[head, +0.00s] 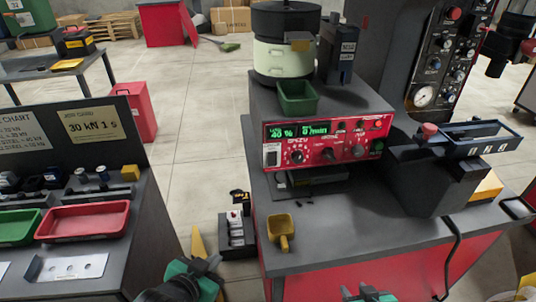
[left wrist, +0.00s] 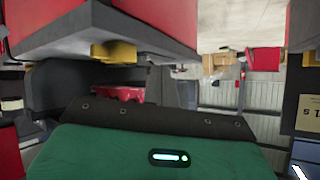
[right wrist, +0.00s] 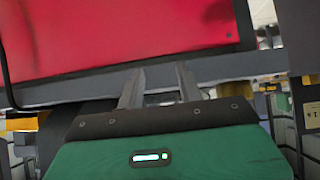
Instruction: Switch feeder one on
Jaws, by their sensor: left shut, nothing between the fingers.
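The feeder's red control panel (head: 328,142) faces me on the grey bench and has two lit green displays, the left reading about 40 %. A white rocker switch (head: 271,155) sits at its left edge, and a dark green one (head: 377,145) at its right; their positions are too small to tell. The feeder bowl (head: 283,55) stands above and behind it. My left gripper (head: 212,262) is shut and empty, low and left of the bench, apart from the panel. My right gripper (right wrist: 158,88) is open and empty below the bench's front edge; its body shows at the bottom in the head view.
A green tray (head: 297,98) sits above the panel. A yellow scoop (head: 281,232) lies on the bench front. A dark box with a red knob (head: 429,130) stands right of the panel. A left table holds a red tray (head: 85,222). Floor shows between the tables.

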